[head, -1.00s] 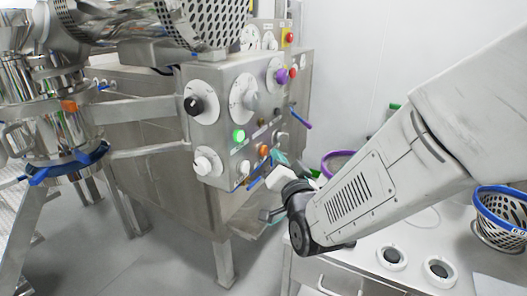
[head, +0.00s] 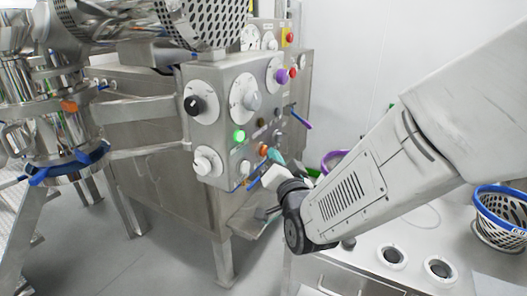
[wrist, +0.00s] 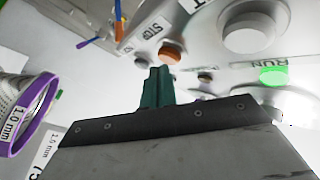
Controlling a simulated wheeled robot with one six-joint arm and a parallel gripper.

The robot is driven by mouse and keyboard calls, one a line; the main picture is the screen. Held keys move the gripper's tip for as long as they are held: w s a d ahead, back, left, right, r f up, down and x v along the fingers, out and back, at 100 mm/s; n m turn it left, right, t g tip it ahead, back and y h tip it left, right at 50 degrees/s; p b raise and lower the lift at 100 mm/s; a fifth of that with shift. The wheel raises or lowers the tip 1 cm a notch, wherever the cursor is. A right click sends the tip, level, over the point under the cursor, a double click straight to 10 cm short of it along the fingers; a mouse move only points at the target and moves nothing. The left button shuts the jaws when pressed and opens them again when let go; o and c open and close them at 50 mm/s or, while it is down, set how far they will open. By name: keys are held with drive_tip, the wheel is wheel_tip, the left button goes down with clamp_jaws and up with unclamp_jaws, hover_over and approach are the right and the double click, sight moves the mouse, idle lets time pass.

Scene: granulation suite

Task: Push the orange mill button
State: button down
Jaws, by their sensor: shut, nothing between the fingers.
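The orange mill button (head: 264,150) is on the lower part of the steel control panel. It also shows in the wrist view (wrist: 171,52), beside a label that reads as STOP. My gripper (head: 276,156) has teal fingers and is just right of and slightly below the button in the head view. In the wrist view my gripper (wrist: 158,72) has its fingers together and empty, with the tips just below the button in the picture. I cannot tell whether they touch it.
The lit green RUN button (head: 239,135) is left of the orange one on the control panel (head: 222,108), among several knobs. A purple-rimmed sieve (wrist: 36,118) is at left in the wrist view. A blue-rimmed basket (head: 503,213) stands on the right counter.

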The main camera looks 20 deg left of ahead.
drive_tip(key=shift+a, duration=0.45)
idle(0.3)
drive_tip(key=shift+d, duration=0.95)
drive_tip(key=d, duration=0.5)
drive_tip(key=shift+s, duration=0.2)
drive_tip(key=shift+f, duration=0.1)
idle(0.7)
